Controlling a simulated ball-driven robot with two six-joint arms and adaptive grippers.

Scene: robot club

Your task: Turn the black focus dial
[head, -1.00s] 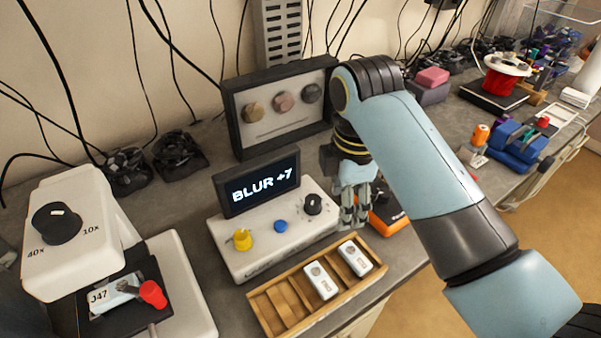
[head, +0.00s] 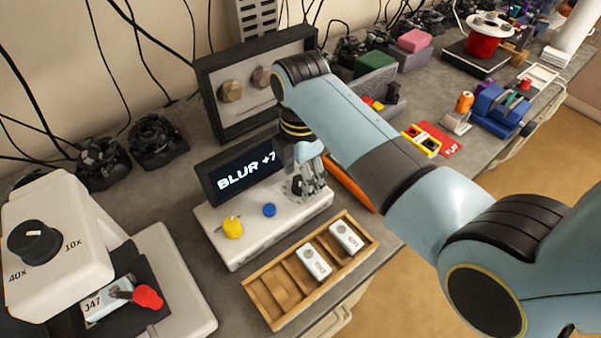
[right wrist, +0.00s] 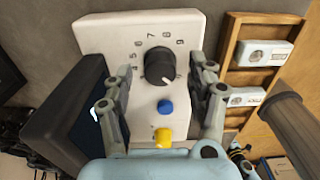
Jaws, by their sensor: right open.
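The black focus dial (right wrist: 160,66) shows in the right wrist view on the white control box (right wrist: 100,32), with numbers around it. My right gripper (right wrist: 157,72) is open, with one finger on each side of the dial; whether they touch it I cannot tell. In the head view my right gripper (head: 303,188) is over the right part of the control box (head: 245,245) and mostly hides the dial. The dark screen (head: 243,176) behind it reads "BLUR +7", its end partly covered by my gripper. My left gripper is not in view.
A yellow knob (head: 233,228) and a blue button (head: 269,210) sit on the same box. A wooden tray (head: 262,298) with two white slides stands in front. A microscope with a black knob (head: 35,242) is at left. An orange object (head: 350,183) lies right of my gripper.

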